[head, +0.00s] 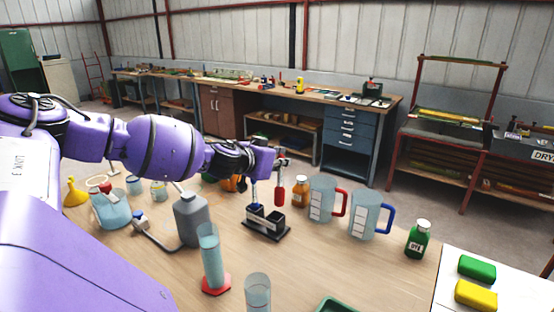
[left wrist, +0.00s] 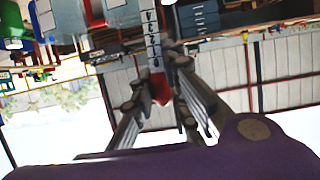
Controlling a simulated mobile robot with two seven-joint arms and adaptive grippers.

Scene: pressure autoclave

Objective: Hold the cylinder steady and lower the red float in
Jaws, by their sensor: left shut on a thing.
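The red float (head: 279,196) hangs upright on its thin stem below my left gripper (head: 283,161), just above the right side of the dark rack. My left gripper is shut on the upper stem. In the left wrist view, the numbered stem (left wrist: 153,45) with a red tip lies between the fingers (left wrist: 158,92). The cylinder (head: 211,262) holds pale blue liquid and stands upright on a red base on the table, nearer and to the left of the float. A second clear cylinder (head: 257,293) stands at the front edge of view. My right gripper is not in view.
The rack (head: 267,230) stands below the float. A grey wash bottle (head: 191,219) with a bent tube is behind the cylinder. Two measuring jugs (head: 322,200) (head: 364,215) and a green dye bottle (head: 418,240) stand to the right. Bare table lies between rack and front tray.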

